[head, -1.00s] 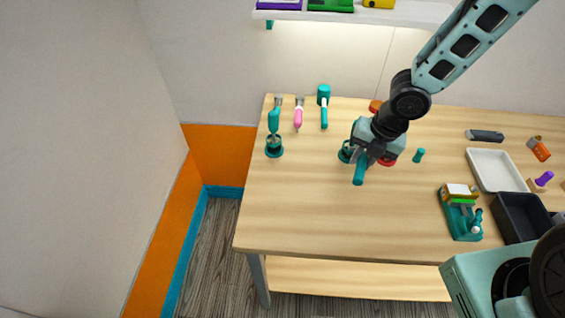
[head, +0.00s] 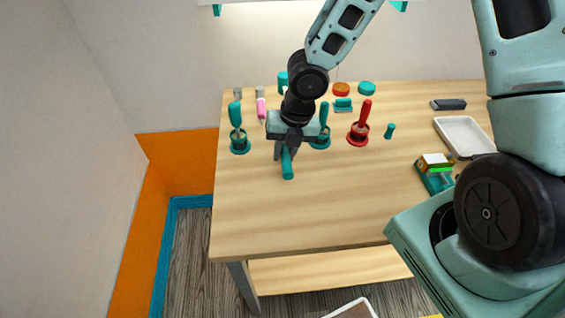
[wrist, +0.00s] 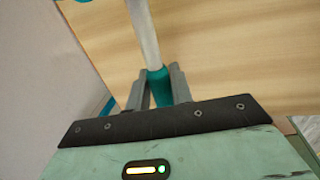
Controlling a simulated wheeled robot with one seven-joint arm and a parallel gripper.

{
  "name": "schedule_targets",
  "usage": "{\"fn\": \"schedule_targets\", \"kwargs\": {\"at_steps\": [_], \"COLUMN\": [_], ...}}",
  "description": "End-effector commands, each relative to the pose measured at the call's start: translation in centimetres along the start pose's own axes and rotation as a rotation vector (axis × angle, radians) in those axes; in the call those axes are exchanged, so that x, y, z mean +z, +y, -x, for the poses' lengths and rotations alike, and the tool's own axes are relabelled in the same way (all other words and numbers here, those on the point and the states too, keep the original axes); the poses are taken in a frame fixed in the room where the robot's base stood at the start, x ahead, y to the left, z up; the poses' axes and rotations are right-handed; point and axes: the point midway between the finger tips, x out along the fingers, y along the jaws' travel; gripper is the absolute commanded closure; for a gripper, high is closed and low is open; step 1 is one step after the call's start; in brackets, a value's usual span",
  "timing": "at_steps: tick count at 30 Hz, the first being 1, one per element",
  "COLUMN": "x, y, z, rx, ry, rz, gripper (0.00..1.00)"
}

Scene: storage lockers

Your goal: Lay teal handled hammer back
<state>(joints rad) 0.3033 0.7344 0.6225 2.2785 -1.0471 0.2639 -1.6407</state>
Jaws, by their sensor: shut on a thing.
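My gripper (head: 285,154) is shut on the teal handle of the hammer (head: 287,166), above the left part of the wooden table. In the wrist view the teal handle (wrist: 158,88) sits between the two fingers (wrist: 157,76), and a pale grey shaft runs up from it out of frame. The hammer's head is hidden by my arm in the head view. I cannot tell if the handle touches the table.
A teal stand with a teal-handled tool (head: 238,132) is left of my gripper. Another teal one (head: 323,128) and a red one (head: 361,126) are right. A pink-handled tool (head: 261,107) and a teal head (head: 283,79) lie behind. The table front (head: 290,220) is clear.

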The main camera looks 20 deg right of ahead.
Motion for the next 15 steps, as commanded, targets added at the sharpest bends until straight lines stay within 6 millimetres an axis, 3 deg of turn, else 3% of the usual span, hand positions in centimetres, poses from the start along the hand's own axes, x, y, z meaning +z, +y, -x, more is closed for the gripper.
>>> {"fn": "schedule_targets", "kwargs": {"at_steps": [3,15], "x": [0.0,0.0], "y": [-0.4,-1.2], "z": [-2.4,-6.6], "rx": [-0.001,0.000], "ry": [0.000,-0.001], "rz": [0.002,0.002], "gripper": [1.00,1.00]}}
